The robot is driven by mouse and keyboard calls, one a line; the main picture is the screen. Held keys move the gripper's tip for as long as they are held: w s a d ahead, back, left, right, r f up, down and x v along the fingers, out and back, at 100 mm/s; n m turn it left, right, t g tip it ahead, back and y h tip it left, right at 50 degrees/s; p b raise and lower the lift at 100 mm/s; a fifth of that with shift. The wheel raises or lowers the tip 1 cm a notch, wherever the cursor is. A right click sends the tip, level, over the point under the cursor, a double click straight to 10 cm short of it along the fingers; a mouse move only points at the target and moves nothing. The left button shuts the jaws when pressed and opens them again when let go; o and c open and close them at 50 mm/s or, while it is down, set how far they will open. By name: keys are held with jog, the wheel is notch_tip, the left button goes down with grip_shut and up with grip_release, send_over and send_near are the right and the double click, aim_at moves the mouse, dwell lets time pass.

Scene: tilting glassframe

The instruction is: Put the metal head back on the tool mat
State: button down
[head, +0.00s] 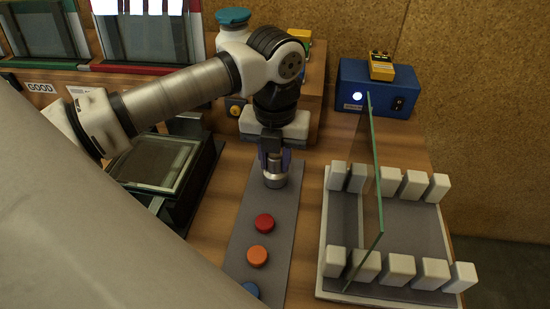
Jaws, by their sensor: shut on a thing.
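My gripper (272,157) points down over the far part of the grey tool mat (236,240) and is shut on the metal head (274,180). The metal head is a short silver cylinder below the fingers. Its lower end is at or just above the mat; I cannot tell whether it touches. The fingers partly cover its upper part. On the mat, nearer the camera, are a red disc (264,222), an orange disc (257,256) and a blue disc (249,288), which is partly hidden.
A rack (333,290) with several white posts stands at right, holding an upright glass pane (374,190). A blue box (350,88) with a yellow device (381,66) is behind. A dark frame with glass (157,162) lies left. Bare wood separates mat and rack.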

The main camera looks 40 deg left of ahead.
jog(key=shift+f, duration=0.15)
jog(key=c, duration=1.1)
grip_release()
notch_tip(320, 180, up, 12)
jog(key=p, duration=0.6)
jog(key=shift+r, duration=0.2)
